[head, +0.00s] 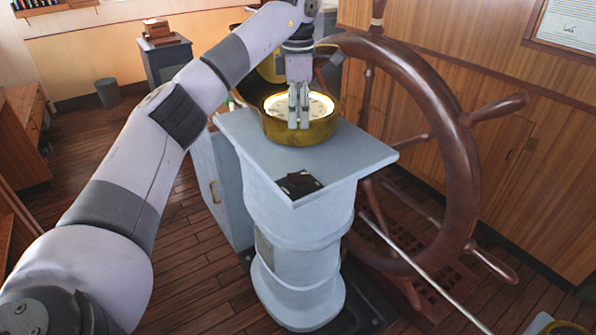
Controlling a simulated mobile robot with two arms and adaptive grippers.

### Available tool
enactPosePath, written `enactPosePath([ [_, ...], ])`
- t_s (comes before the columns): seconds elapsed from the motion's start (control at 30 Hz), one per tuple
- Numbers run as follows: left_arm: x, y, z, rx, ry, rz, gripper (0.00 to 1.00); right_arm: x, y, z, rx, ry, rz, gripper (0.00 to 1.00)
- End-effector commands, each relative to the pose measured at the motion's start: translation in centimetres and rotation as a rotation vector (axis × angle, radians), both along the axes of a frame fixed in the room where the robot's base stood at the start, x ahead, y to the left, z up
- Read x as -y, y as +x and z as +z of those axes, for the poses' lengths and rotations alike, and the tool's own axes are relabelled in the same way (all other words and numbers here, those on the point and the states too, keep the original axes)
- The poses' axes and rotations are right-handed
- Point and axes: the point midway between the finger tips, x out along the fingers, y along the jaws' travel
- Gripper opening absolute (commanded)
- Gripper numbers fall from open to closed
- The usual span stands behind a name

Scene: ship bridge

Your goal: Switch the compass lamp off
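The compass is a round brass bowl (320,132) set on top of a pale grey pedestal (356,152). Its white card (322,104) is brightly lit, with a warm glow around the inner rim. A small dark fitting (298,184) lies at the near corner of the pedestal top; whether it is the lamp switch is too small to tell. My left gripper (298,125) points straight down over the compass, its fingers together with nothing visible between them. The fingers hide part of the card, and whether they touch it I cannot tell. My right gripper is out of view.
A large wooden steering wheel (452,120) stands close at the pedestal's right. A brass hood (268,70) is behind the compass, partly hidden by my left arm. A grey cabinet (165,62) and a dark bin (108,92) stand at the back left. Plank floor is clear at left.

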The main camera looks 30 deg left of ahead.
Motion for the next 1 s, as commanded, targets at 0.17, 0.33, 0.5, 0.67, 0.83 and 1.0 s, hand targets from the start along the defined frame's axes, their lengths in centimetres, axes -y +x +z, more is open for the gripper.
enactPosePath([
  [0.17, 0.0, -0.1, -2.7, -0.007, 0.0, -0.001, 0.31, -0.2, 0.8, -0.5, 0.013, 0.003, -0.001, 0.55],
  [0.33, 0.1, -0.1, -6.3, -0.008, -0.003, -0.001, 0.31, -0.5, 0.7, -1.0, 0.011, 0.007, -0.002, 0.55],
  [0.5, 0.1, -0.2, -9.6, -0.008, -0.001, -0.001, 0.31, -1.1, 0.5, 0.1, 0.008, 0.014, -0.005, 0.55],
  [0.67, 0.1, -0.1, -12.8, -0.007, -0.003, 0.0, 0.31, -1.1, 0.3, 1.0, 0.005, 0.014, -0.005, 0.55],
  [0.83, 0.1, -0.1, -15.5, -0.005, -0.003, 0.0, 0.31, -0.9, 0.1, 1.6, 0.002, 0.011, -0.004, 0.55],
  [1.0, 0.1, -0.1, -16.8, -0.002, -0.002, 0.0, 0.31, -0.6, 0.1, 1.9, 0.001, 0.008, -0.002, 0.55],
])
